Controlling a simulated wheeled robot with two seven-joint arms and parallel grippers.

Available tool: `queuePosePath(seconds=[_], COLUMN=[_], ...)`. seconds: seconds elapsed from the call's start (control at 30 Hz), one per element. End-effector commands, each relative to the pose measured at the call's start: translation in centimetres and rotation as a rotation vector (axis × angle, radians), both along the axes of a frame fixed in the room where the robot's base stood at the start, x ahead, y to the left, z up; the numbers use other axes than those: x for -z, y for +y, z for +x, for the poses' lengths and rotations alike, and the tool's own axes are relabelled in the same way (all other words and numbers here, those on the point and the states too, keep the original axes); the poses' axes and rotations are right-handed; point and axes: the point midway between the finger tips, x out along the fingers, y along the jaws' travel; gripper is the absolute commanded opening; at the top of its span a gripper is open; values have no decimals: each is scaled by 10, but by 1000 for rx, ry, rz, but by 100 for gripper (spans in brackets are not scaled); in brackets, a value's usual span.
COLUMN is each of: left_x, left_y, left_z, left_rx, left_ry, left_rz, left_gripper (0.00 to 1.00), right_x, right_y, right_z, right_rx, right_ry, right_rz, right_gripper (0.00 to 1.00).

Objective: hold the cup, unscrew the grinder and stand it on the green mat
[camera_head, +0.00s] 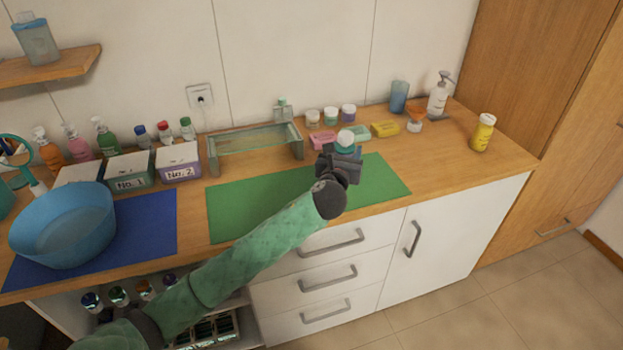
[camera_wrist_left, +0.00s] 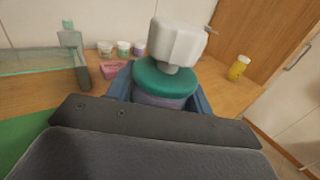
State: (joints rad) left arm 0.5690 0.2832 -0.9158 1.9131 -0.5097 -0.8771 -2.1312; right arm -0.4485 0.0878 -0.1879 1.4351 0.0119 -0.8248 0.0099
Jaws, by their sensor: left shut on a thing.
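My left gripper (camera_head: 343,160) is shut on the cup, a pale purple body (camera_wrist_left: 158,100) that shows between the blue fingers in the left wrist view. The grinder sits upright on top of the cup, with a teal round part (camera_wrist_left: 165,80) and a white faceted knob (camera_wrist_left: 178,42). In the head view its top (camera_head: 345,138) shows just above the gripper, and the cup is hidden there. The green mat (camera_head: 245,205) lies flat on the counter, and the gripper is over its back right part. My right gripper is not in view.
A glass stand (camera_head: 255,143) is behind the mat's left part. Small jars (camera_head: 330,116), a pink block (camera_head: 322,140) and a yellow block (camera_head: 385,128) stand behind. A yellow bottle (camera_head: 483,132) is at right. A blue bowl (camera_head: 62,225) is at left. Most of the mat is bare.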

Motion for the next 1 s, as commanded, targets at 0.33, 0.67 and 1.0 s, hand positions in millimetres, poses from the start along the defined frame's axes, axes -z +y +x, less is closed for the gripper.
queuePosePath(seconds=[0.33, 0.67, 1.0], left_x=[35, 62, 92], left_y=[53, 87, 88], left_z=[36, 60, 61], left_rx=[-3, -1, -1], left_ry=[4, 1, 2], left_rz=[2, 0, -1], left_gripper=[0, 0, 0], right_x=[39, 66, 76], right_y=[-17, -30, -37], right_z=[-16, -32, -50], right_rx=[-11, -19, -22], right_ry=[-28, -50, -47], right_rz=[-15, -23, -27], right_gripper=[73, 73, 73])
